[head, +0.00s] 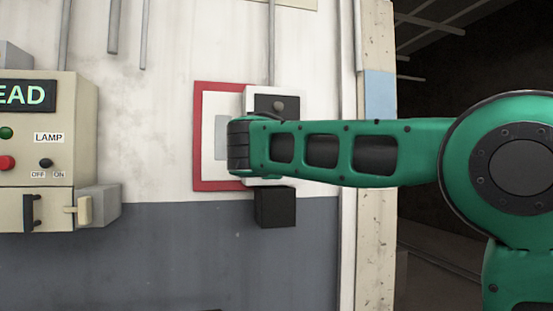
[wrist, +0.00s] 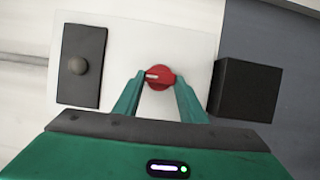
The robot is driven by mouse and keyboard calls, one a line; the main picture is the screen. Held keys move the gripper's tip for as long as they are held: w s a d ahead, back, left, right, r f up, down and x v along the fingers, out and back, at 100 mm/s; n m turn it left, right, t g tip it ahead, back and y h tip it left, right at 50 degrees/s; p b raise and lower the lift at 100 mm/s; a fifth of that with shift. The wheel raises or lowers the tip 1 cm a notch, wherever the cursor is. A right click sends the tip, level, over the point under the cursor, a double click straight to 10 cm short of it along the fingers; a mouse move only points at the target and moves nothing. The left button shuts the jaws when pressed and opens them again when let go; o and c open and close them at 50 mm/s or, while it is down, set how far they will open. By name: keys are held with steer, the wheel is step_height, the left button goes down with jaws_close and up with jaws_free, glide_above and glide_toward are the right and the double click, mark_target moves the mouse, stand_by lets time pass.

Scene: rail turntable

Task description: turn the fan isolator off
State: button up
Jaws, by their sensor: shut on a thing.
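The fan isolator is a white box (head: 258,93) on the wall, also seen in the wrist view (wrist: 128,38). Its red rotary knob (wrist: 165,72) has a pale mark pointing to the left in the wrist view. My gripper (wrist: 159,84) has one finger on each side of the knob and is shut on it. In the head view my arm hides the knob and the fingertips. I cannot read any on or off label on the isolator.
A black plate with a grey round button (wrist: 80,67) and a black box (wrist: 246,89) flank the knob. A red-framed panel (head: 222,87) is behind the isolator in the head view. A beige control box (head: 50,110) with lamp switches is at the left. A doorway opens at the right.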

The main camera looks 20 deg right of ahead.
steer(key=shift+a+f, duration=0.15)
steer(key=shift+f, duration=0.15)
steer(key=o, duration=1.1)
steer(key=shift+w, duration=0.1)
steer(key=shift+c, duration=0.2)
steer(key=shift+r, duration=0.15)
steer(key=v, duration=1)
steer(key=shift+s, duration=0.4)
